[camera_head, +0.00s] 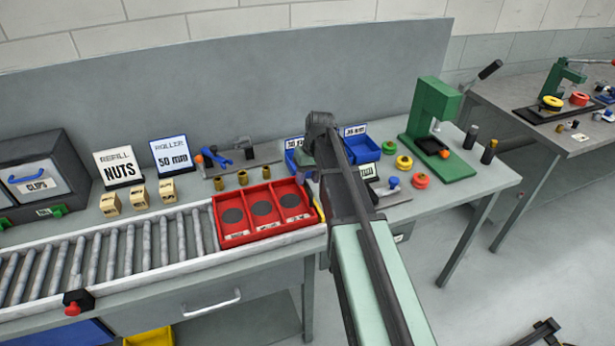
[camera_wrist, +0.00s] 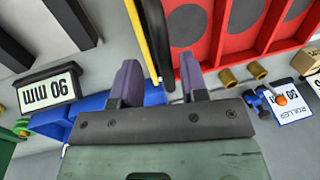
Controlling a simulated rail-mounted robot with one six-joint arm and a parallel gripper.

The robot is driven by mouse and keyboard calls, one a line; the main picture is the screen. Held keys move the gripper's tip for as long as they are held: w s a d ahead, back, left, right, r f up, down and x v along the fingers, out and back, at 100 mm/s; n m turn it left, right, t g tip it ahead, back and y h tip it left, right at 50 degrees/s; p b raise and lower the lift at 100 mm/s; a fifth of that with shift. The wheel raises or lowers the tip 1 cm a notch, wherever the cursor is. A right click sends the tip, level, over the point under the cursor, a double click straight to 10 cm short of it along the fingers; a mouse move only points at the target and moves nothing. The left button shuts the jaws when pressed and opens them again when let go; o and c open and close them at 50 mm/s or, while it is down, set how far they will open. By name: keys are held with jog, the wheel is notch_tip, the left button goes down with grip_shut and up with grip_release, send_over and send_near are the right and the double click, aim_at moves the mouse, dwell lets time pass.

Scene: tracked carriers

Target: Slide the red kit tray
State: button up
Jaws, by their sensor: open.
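The red kit tray (camera_head: 270,237) lies at the right end of the roller track. It has three compartments, each with a dark round patch and a small label at the front. Its red walls also show at the top right of the wrist view (camera_wrist: 224,35). My gripper (camera_wrist: 159,80) is open, with two purple-grey fingers apart and nothing held. The fingers are beside the tray's right end, close to a yellow and black strip (camera_wrist: 136,30). In the head view my arm hides most of the gripper and part of the tray's right side.
The roller track (camera_head: 120,250) runs left from the tray. Blue bins (camera_head: 362,148) stand behind my arm, and brass cylinders (camera_head: 243,177) stand behind the tray. A green press (camera_head: 432,130) and several coloured rings are to the right. A red button (camera_head: 72,308) is at the front left.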

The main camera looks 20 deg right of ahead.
notch_tip(320, 180, up, 11)
jog(key=d+p, duration=0.2)
jog(key=p, duration=0.8)
jog(key=shift+p, duration=0.35)
jog(key=shift+f, duration=0.2)
jog(key=s+a+f+h+b, duration=0.1)
jog(key=s+a+f+b, duration=0.1)
jog(key=s+a, duration=0.6)
jog(key=s+a+f+h+b, duration=0.1)
jog(key=s+a+f+b, duration=0.2)
jog(key=s+a, duration=0.4)
jog(key=s, duration=0.3)
jog(key=shift+s+a+f+n, duration=0.25)
jog(key=shift+s+a+n, duration=0.1)
jog(key=shift+n, duration=0.05)
